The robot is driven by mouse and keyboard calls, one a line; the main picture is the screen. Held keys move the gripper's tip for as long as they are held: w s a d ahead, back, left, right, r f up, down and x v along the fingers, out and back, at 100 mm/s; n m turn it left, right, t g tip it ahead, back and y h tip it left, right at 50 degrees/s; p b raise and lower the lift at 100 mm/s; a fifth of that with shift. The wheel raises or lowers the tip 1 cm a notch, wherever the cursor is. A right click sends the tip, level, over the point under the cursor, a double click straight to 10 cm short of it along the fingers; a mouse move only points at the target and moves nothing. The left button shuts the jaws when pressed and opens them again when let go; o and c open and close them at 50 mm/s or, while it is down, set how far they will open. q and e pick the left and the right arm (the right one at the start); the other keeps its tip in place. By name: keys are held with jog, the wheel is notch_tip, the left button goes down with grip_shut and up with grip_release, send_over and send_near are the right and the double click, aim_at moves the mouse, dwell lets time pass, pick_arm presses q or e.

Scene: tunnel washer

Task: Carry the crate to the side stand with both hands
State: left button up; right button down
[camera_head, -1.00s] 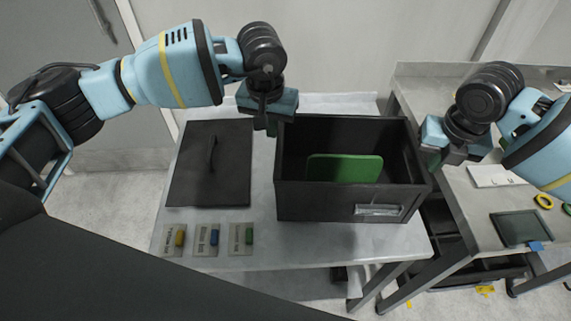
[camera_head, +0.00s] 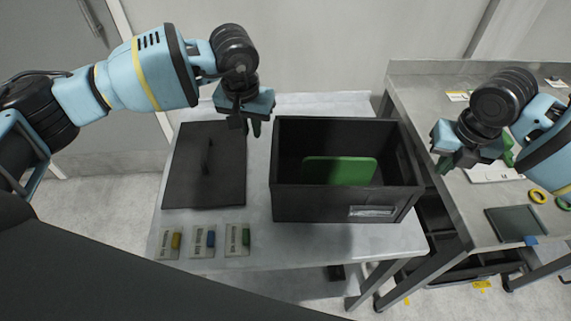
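The black open crate (camera_head: 325,205) sits on the light table (camera_head: 290,245), with a green board (camera_head: 340,171) inside and a clear label holder on its front wall. My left gripper (camera_head: 252,130) hangs just outside the crate's left rear corner, apart from it, fingers pointing down with a small gap between them. My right gripper (camera_head: 446,165) is to the right of the crate, apart from its right wall. Its fingers are small and partly turned away, so their gap is hard to see. The side stand cannot be told for sure; a grey bench (camera_head: 445,95) stands at the right.
A black lid (camera_head: 190,185) with a handle lies left of the crate. Several tagged cards (camera_head: 203,242) lie at the table's front left. The bench holds a dark tablet-like panel (camera_head: 512,224), yellow rings (camera_head: 538,197) and a white sheet (camera_head: 490,173).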

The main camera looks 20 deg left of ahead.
pick_arm(q)
jog(key=shift+o, duration=0.4)
pick_arm(e)
jog(key=c, duration=1.7)
grip_release()
pick_arm(q)
notch_tip(320, 180, up, 12)
jog(key=s, duration=0.1)
jog(key=shift+s, duration=0.35)
pick_arm(e)
jog(key=r, duration=0.4)
jog(key=s+r, duration=0.1)
jog(key=r, duration=0.7)
jog(key=shift+s, duration=0.35)
pick_arm(q)
jog(key=shift+f, duration=0.1)
pick_arm(e)
jog(key=shift+f, duration=0.1)
